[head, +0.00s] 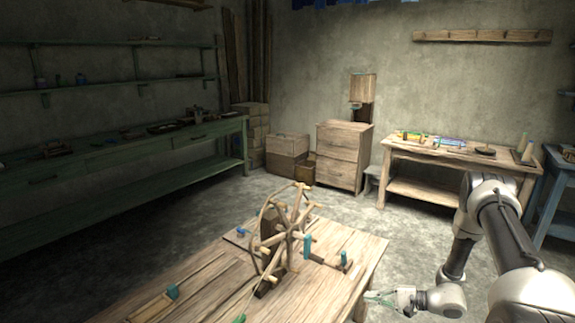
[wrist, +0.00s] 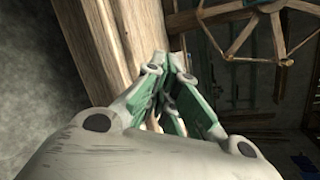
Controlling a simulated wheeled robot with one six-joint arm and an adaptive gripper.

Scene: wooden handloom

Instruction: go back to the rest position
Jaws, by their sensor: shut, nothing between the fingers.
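My gripper (head: 374,298) is at the lower right of the head view, beside the right edge of the wooden table (head: 345,243). In the wrist view my gripper (wrist: 172,62) shows its green fingers closed together with nothing between them. The table's wooden edge (wrist: 100,35) runs close behind the fingers there; I cannot tell the exact gap. A wooden wheel device (head: 287,240) stands on the table, to the left of my gripper, and part of it also shows at the top right of the wrist view (wrist: 245,40).
Small blue-green pieces (head: 307,245) and a wooden frame (head: 180,290) are on the table. A green bench (head: 120,155) lines the left wall. A wooden side table (head: 455,155) and a drawer cabinet (head: 343,155) stand at the back. The floor (head: 405,235) between the tables is clear.

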